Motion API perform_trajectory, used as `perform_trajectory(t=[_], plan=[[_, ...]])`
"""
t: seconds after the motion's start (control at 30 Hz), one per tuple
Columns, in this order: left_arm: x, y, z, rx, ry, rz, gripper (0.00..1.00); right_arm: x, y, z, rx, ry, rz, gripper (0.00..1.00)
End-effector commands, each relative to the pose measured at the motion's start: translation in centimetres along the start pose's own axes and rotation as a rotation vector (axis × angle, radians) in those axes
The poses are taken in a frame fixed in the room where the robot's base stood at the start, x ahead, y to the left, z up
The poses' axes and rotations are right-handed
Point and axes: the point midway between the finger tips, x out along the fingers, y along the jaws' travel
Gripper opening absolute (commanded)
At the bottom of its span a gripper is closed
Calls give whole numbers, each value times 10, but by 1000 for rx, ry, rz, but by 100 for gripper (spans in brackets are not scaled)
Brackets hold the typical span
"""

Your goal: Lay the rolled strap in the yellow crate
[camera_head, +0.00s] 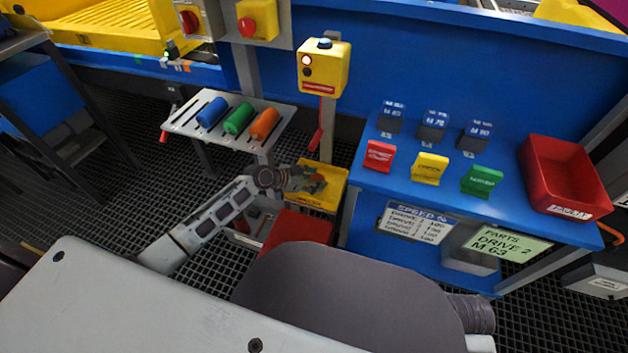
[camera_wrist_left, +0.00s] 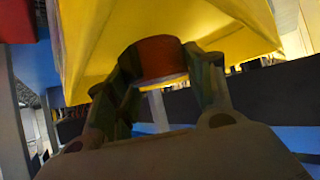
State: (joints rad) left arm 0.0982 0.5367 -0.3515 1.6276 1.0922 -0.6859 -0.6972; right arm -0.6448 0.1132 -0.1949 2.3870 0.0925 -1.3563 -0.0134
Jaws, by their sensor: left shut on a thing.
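The yellow crate (camera_head: 335,178) stands low, left of the blue bench, in the head view. My left gripper (camera_head: 318,184) is over this crate in the picture and hides part of it. In the left wrist view my left gripper (camera_wrist_left: 160,75) is shut on the rolled strap (camera_wrist_left: 156,58), a dark red roll between the two fingers. A large yellow surface (camera_wrist_left: 200,25) fills the view behind the roll. I cannot tell the gap between the roll and the crate. My right gripper is not in view.
A red crate (camera_head: 297,232) stands in front of the yellow one. A yellow box on a post (camera_head: 323,68) rises behind. The blue bench (camera_head: 375,180) bears cards and a red bin (camera_head: 562,170). A rack with coloured rollers (camera_head: 238,119) stands to the left.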

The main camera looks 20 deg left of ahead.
Motion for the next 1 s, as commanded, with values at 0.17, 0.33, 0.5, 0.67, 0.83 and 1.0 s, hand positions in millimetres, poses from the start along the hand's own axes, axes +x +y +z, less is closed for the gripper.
perform_trajectory(t=[0.17, 0.33, 0.5, 0.67, 0.83, 1.0], plan=[[0, 0, 1, 0, 0, 0, 70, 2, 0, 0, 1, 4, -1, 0], [0, 0, 1, 0, 0, 0, 75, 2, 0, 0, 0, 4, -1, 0], [0, 0, 1, 0, 0, 0, 75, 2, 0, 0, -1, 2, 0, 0], [-1, 0, -1, 0, 0, 0, 75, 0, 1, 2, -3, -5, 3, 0], [-10, 0, 0, -1, -2, -1, 75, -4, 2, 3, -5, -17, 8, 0], [-27, 0, 0, -1, -2, 0, 75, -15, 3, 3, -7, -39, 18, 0]])
